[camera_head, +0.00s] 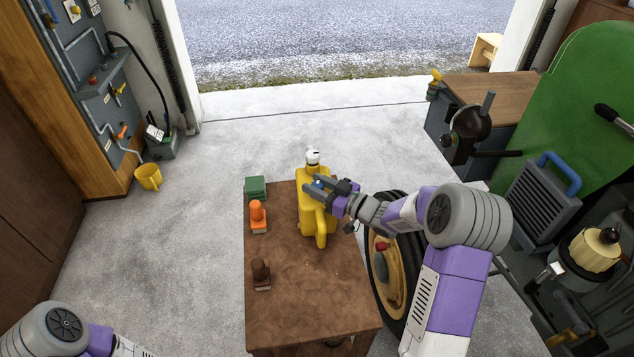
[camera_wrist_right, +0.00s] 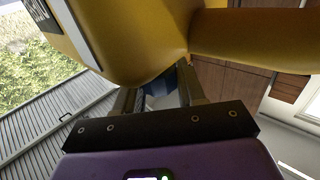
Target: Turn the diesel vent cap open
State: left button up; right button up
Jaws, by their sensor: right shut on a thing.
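A yellow diesel canister (camera_head: 313,215) stands upright at the back of the small brown table, with a white cap (camera_head: 313,157) on its top. My right gripper (camera_head: 317,184) is at the canister's upper part and shut on a small blue vent cap (camera_head: 319,182). In the right wrist view the blue cap (camera_wrist_right: 163,84) shows between the two fingers, right below the yellow canister body (camera_wrist_right: 150,35). The fingers hide part of the cap, so how far it is turned cannot be told. Only part of my left arm shows at the lower left; its gripper is out of view.
The brown table (camera_head: 300,285) also carries a green block (camera_head: 256,187), an orange-handled item (camera_head: 258,215) and a dark brown item (camera_head: 261,273) along its left side. A tractor wheel (camera_head: 390,275) and green tractor body (camera_head: 590,90) are at the right.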

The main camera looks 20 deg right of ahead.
jog(key=n+g+y+p, duration=0.2)
jog(key=n+y, duration=0.1)
jog(key=shift+r+g+y, duration=0.1)
jog(key=shift+g+y, duration=0.3)
jog(key=shift+n+g+y+p, duration=0.7)
jog(key=shift+n+g+y, duration=0.1)
jog(key=shift+g, duration=0.5)
jog(key=o, duration=1)
jog(key=p+v, duration=0.1)
jog(key=v, duration=0.6)
jog(key=shift+s+d+p, duration=0.1)
jog(key=shift+d+p, duration=0.1)
jog(key=shift+p, duration=0.15)
